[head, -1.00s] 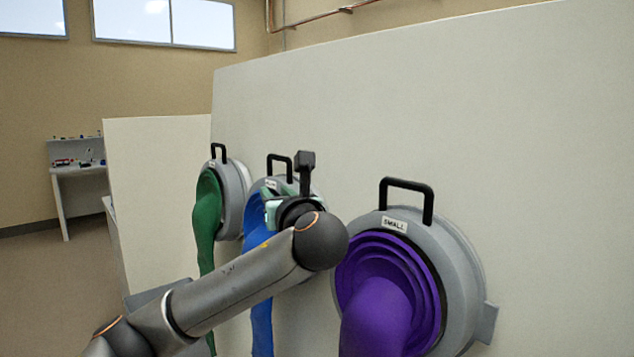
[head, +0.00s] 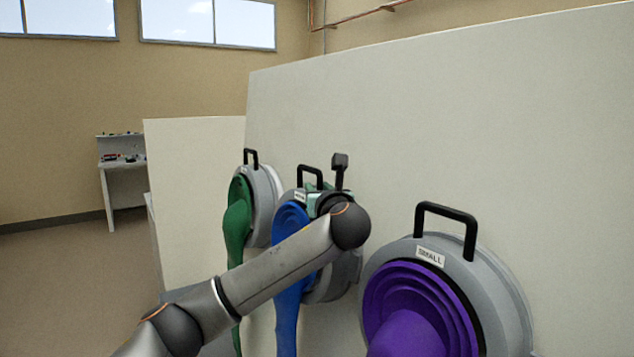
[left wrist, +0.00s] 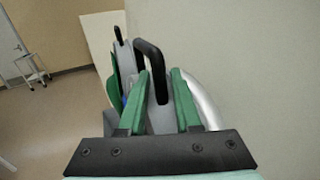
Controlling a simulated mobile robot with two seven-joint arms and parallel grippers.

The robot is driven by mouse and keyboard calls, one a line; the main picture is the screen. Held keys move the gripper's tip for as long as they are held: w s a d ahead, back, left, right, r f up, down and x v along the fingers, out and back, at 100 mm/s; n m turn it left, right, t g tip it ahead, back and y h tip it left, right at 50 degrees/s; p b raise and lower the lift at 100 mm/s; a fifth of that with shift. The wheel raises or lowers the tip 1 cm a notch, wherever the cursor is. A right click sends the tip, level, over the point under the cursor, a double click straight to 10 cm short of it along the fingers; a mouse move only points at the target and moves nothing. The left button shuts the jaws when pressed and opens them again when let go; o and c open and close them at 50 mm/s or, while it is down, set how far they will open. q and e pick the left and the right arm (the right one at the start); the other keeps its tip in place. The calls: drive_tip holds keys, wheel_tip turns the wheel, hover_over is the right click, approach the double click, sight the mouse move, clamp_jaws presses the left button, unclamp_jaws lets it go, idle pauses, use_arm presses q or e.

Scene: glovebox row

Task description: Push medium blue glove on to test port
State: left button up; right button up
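The medium blue glove (head: 288,285) hangs from a grey ring (head: 330,288) with a black handle (head: 310,175), between the green and purple gloves. My left gripper (head: 322,197) is at the upper right of that ring, just right of its handle; my arm hides part of the ring. In the left wrist view, the two green fingers (left wrist: 160,85) stand apart. A grey ring edge (left wrist: 160,118) and the black handle (left wrist: 150,68) show between them; contact cannot be told. A pale round port rim (left wrist: 207,100) shows right of the fingers. My right gripper is not in view.
The green glove's ring (head: 262,205) is farther along the pale panel (head: 400,120). The purple glove (head: 410,310) with its ring marked SMALL (head: 490,290) is nearer, at right. A bench (head: 122,168) stands far left, with open floor before it.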

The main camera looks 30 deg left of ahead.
use_arm(q)
drive_tip(key=shift+x, duration=1.15)
drive_tip(key=shift+c, duration=0.3)
clamp_jaws()
idle(0.6)
idle(1.3)
